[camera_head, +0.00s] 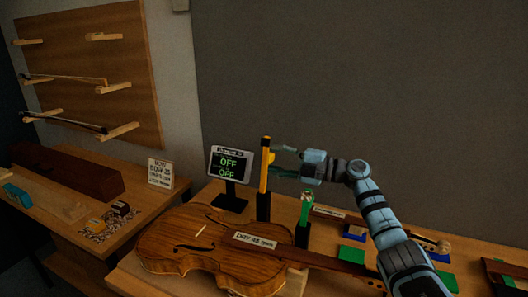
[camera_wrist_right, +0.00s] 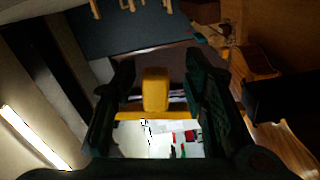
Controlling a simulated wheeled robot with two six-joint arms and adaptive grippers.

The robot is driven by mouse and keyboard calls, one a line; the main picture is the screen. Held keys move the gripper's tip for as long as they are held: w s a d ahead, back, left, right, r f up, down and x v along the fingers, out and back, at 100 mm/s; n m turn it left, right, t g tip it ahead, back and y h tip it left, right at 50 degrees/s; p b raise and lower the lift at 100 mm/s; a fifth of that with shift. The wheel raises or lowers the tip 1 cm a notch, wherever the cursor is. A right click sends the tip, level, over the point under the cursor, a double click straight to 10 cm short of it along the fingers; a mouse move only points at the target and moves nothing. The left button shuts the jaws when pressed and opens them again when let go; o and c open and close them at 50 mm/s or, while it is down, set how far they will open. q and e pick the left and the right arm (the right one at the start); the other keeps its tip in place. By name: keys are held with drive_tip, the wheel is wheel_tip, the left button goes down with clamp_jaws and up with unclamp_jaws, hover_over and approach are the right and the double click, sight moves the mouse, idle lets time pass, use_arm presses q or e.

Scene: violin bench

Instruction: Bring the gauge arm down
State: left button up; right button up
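The yellow gauge arm (camera_head: 265,165) stands upright on a black post behind the violin (camera_head: 210,248). My right gripper (camera_head: 283,160) reaches in from the right at the height of the arm's upper part. In the right wrist view the yellow piece (camera_wrist_right: 155,90) lies between the two spread fingers, with a gap on each side of its upper block. My right gripper looks open around it; contact at the lower yellow bar cannot be told. A small display (camera_head: 230,164) left of the gauge arm reads OFF twice. My left gripper is not in view.
A green-topped device (camera_head: 305,208) on a black stand is just right of the gauge arm, below my right forearm. A label (camera_head: 255,240) lies on the violin. A side table with a brown case (camera_head: 68,172) and a sign (camera_head: 160,173) is at left. Bows hang on a wall board.

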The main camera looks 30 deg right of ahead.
drive_tip(key=shift+w+a, duration=0.3)
drive_tip(key=shift+w, duration=0.05)
drive_tip(key=shift+a+r, duration=0.1)
drive_tip(key=shift+s+r, duration=0.2)
drive_tip(key=shift+s, duration=0.2)
drive_tip(key=shift+c, duration=1.2)
drive_tip(key=shift+w, duration=0.1)
clamp_jaws()
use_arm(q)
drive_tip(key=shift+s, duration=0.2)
